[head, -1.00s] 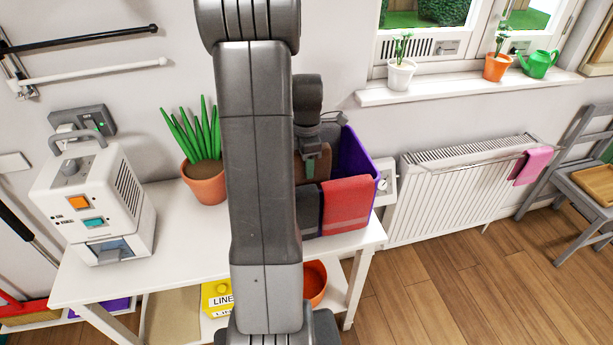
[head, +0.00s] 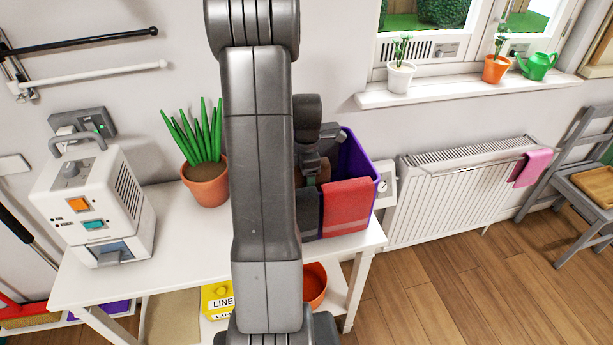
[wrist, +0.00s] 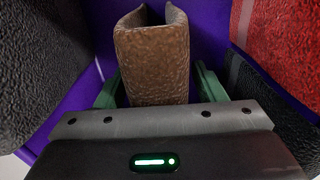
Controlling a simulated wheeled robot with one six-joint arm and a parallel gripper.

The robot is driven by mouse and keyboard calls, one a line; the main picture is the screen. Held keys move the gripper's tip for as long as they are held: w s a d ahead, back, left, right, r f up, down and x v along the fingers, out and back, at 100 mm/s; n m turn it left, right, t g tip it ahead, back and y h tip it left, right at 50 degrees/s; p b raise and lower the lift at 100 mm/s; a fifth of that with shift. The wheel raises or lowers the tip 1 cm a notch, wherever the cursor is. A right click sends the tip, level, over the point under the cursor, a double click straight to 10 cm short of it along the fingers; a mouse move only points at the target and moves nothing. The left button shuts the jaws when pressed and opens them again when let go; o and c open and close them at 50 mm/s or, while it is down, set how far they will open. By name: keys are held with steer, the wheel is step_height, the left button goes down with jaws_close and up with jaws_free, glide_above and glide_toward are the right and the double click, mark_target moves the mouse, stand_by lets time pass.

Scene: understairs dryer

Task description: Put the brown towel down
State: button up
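The brown towel (wrist: 152,65) is a thick folded piece in the middle of the wrist view. My gripper's green fingers lie along its left and right sides and appear to press on it. In the head view my gripper (head: 312,178) is lowered into the purple bin (head: 357,156) on the white table; my arm hides much of the bin and most of the towel. The purple bin wall (wrist: 212,18) shows behind the towel in the wrist view. I cannot tell whether the towel touches the bin's floor.
A red towel (head: 347,206) and a dark grey one (head: 308,215) hang over the bin's front. A potted plant (head: 205,175) and a white machine (head: 93,207) stand to the left on the table (head: 185,245). Table space between machine and bin is partly free.

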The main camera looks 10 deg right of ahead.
step_height(320, 180, up, 12)
steer(key=shift+r, duration=0.2)
stand_by(0.4)
steer(key=shift+f, duration=0.1)
step_height(320, 180, down, 12)
steer(key=f, duration=0.1)
steer(key=shift+r, duration=2.25)
steer(key=shift+f, duration=0.1)
